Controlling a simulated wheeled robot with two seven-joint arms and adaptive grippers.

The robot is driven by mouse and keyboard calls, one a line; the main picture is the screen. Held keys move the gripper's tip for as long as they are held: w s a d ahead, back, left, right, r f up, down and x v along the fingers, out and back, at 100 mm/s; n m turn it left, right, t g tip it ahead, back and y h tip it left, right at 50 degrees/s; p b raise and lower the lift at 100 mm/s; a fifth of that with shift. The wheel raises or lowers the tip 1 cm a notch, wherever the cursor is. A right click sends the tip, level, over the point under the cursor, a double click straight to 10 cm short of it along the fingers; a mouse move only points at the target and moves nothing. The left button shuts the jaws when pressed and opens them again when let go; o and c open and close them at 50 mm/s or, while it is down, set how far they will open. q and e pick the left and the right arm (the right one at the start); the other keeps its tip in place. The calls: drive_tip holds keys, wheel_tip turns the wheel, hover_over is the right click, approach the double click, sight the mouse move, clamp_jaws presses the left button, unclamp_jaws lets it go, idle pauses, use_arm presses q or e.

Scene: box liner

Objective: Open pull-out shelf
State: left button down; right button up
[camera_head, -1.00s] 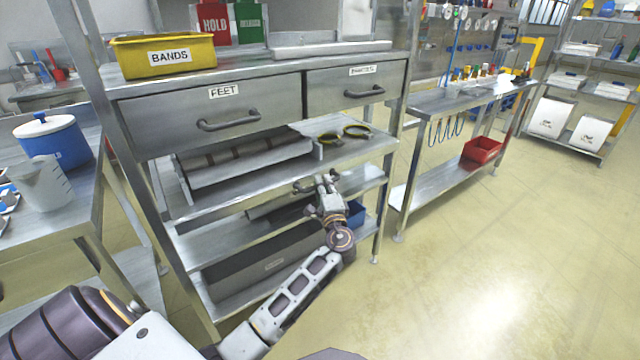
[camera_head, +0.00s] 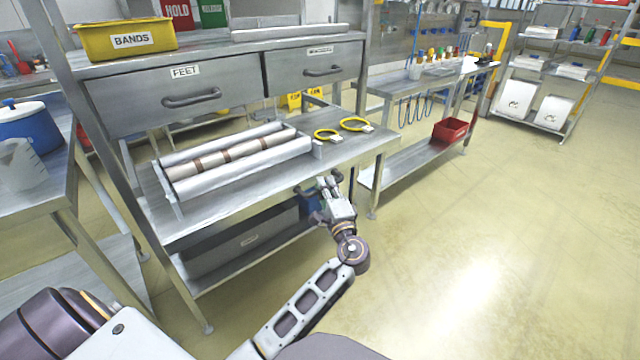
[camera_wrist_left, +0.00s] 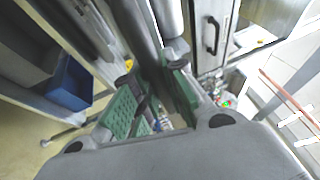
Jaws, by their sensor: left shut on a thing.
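The pull-out shelf (camera_head: 222,210) is a flat metal shelf under the two drawers of the rack. It stands well out from the rack toward me, with floor visible behind it. On it lie a tray with a banded roll (camera_head: 230,156) and two yellow rings (camera_head: 355,125). My left gripper (camera_head: 322,186) is at the shelf's front edge, right of its middle, shut on the shelf's handle. In the left wrist view, the green-padded fingers (camera_wrist_left: 152,100) close around a grey bar (camera_wrist_left: 143,30). The handle is mostly hidden by the gripper. My right gripper is out of view.
A drawer labelled FEET (camera_head: 180,97) and a second drawer (camera_head: 315,68) are shut above. A dark box (camera_head: 235,245) and a blue bin (camera_head: 310,203) sit on the lower shelf. A side table (camera_head: 40,205) stands left. Floor at right is clear.

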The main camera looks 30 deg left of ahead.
use_arm(q)
drive_tip(key=shift+s+d, duration=0.25)
drive_tip(key=shift+d, duration=0.25)
drive_tip(key=shift+s+d, duration=0.2)
drive_tip(key=shift+d, duration=0.25)
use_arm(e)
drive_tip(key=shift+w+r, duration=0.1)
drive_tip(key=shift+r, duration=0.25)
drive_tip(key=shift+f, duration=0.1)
use_arm(q)
drive_tip(key=c, duration=1.5)
unclamp_jaws()
drive_tip(key=shift+o, duration=0.2)
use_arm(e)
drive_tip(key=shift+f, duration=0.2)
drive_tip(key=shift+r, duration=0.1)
